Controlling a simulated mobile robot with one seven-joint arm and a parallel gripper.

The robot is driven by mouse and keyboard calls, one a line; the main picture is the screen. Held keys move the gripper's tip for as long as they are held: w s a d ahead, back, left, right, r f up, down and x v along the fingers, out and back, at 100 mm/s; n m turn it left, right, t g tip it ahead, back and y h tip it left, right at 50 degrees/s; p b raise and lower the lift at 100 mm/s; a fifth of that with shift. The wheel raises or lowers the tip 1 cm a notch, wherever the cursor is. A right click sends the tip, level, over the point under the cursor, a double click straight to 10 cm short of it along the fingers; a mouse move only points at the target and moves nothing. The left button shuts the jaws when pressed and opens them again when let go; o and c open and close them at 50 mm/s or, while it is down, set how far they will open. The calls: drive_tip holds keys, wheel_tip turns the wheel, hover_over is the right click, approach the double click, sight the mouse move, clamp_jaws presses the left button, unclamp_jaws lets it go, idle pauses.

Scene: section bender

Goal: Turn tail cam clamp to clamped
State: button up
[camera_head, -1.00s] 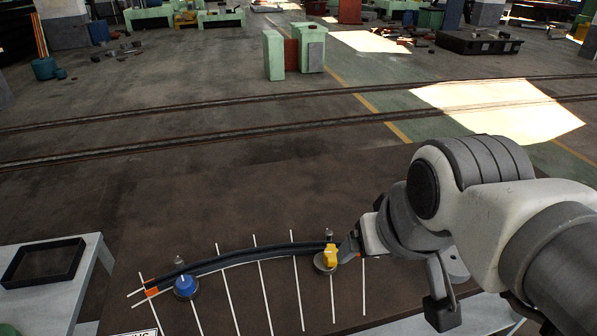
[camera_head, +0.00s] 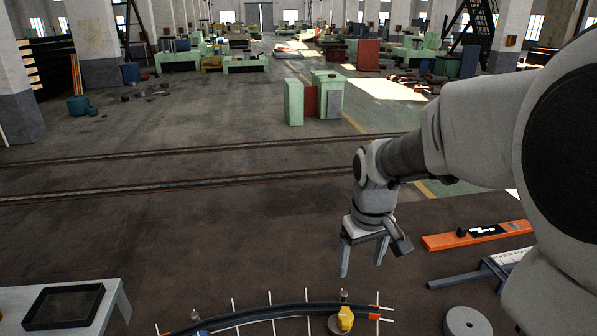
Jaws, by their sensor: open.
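A yellow cam clamp (camera_head: 345,317) sits on a round grey base near the right end of the dark curved bar (camera_head: 270,313), at the bottom of the view. A blue cam clamp (camera_head: 197,333) stands at the bar's left part, mostly cut off by the bottom edge. I cannot tell which of the two is the tail one, nor whether either is clamped. My gripper (camera_head: 362,259) is open and empty, fingers pointing down. It shows above and slightly right of the yellow clamp, apart from it.
Pale lines and orange end marks (camera_head: 374,311) lie along the bar. A grey disc (camera_head: 467,322), a dark metal rail (camera_head: 470,276) and an orange level-like tool (camera_head: 478,235) lie to the right. A black tray (camera_head: 62,306) rests on a light table at left.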

drive_tip(key=n+g+p, duration=0.1)
drive_tip(key=g+p, duration=0.1)
approach(346, 315)
wheel_tip(346, 315, down, 10)
drive_tip(key=shift+d+f+p, duration=0.1)
drive_tip(key=shift+f+p, duration=0.05)
drive_tip(key=shift+p, duration=0.25)
clamp_jaws()
idle(0.5)
